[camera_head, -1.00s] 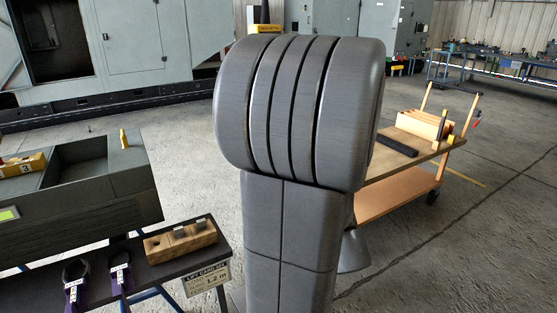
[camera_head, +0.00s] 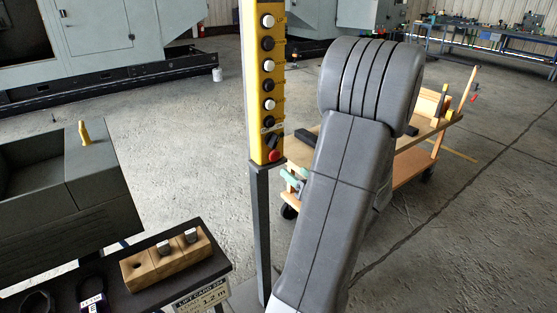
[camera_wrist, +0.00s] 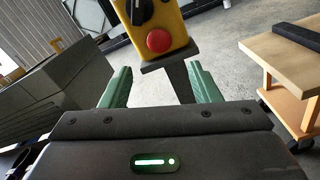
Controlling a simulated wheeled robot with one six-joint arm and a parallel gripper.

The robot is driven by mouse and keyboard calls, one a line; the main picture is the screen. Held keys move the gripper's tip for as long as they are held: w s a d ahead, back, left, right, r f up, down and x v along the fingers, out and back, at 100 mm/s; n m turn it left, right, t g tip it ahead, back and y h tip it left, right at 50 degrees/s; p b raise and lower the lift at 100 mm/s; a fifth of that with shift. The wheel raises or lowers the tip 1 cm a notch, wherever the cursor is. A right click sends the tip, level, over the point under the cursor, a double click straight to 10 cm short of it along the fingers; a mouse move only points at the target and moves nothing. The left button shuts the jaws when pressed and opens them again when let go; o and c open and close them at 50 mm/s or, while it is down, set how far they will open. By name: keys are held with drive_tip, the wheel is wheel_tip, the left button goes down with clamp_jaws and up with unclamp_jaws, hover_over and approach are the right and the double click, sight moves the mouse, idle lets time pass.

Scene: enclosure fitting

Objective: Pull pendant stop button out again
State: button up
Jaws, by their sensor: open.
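The yellow pendant (camera_head: 265,80) stands upright on a dark post, with a column of white and black buttons. Its red stop button (camera_head: 275,154) is at the bottom of the panel, under a black rotary knob (camera_head: 272,138). In the wrist view the red button (camera_wrist: 159,41) sits above and between the green fingers of my gripper (camera_wrist: 159,68). The fingers are spread wide with nothing between them but the post behind. In the head view my gripper (camera_head: 294,181) shows partly, just right of and below the button. I cannot tell how far the button is pressed in.
A shelf at lower left holds a wooden block (camera_head: 166,259) with pegs and a lift card (camera_head: 203,296). A grey box (camera_head: 95,180) stands at left. A wooden cart (camera_head: 410,165) stands behind my arm at right. Concrete floor is open between.

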sight(276, 158)
drive_tip(key=x, duration=0.9)
drive_tip(key=shift+a+p, duration=0.1)
drive_tip(key=shift+p, duration=0.2)
drive_tip(key=shift+c, duration=0.5)
clamp_jaws()
drive_tip(key=shift+s+d+f, duration=0.1)
drive_tip(key=shift+s+d, duration=0.25)
drive_tip(key=shift+s, duration=0.05)
drive_tip(key=shift+o, duration=0.5)
unclamp_jaws()
drive_tip(key=shift+s, duration=0.1)
drive_tip(key=shift+d, duration=0.1)
drive_tip(key=b+v, duration=0.1)
drive_tip(key=v, duration=1.2)
drive_tip(key=shift+s+d, duration=0.15)
drive_tip(key=shift+s, duration=0.2)
